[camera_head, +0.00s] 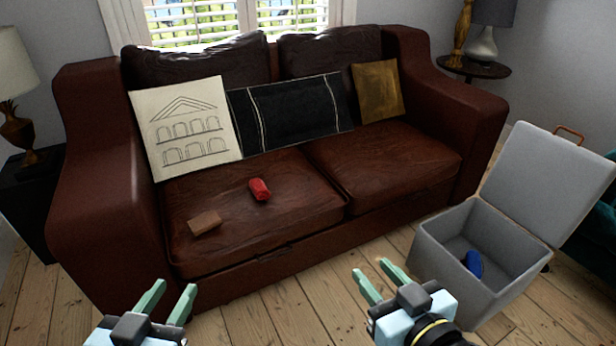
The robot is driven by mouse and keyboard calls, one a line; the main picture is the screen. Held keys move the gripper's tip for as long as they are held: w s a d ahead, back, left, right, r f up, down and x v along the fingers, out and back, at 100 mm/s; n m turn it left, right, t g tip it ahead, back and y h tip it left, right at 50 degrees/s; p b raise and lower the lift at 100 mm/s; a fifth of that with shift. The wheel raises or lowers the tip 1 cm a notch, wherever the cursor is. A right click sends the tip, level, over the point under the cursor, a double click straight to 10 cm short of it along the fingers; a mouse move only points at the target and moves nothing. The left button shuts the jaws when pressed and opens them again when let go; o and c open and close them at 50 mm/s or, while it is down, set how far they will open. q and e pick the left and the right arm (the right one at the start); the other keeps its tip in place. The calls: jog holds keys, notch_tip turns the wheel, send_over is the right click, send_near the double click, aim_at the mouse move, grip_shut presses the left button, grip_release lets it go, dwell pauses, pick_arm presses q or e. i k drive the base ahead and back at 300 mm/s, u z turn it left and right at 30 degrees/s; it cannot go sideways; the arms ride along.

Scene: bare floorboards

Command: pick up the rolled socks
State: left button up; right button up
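A small red roll (259,189), which looks like rolled socks, lies on the left seat cushion of the brown leather sofa (104,220). A small blue roll (473,263), perhaps socks too, lies inside the open grey box (462,283) on the right. My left gripper (175,288) is open and empty at the lower left, in front of the sofa. My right gripper (372,269) is open and empty at the lower middle, between the sofa front and the box. Both are apart from the rolls.
A brown block-like item (204,223) lies on the same cushion, left of the red roll. Cushions (292,113) line the backrest. The box lid (550,183) stands raised. Bare floorboards (268,322) show between my grippers.

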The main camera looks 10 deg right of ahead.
aim_at(260, 191)
jog(key=z, duration=0.1)
jog(key=i, duration=0.85)
jog(key=u, duration=0.85)
jog(key=i, duration=0.4)
jog(key=u, duration=0.35)
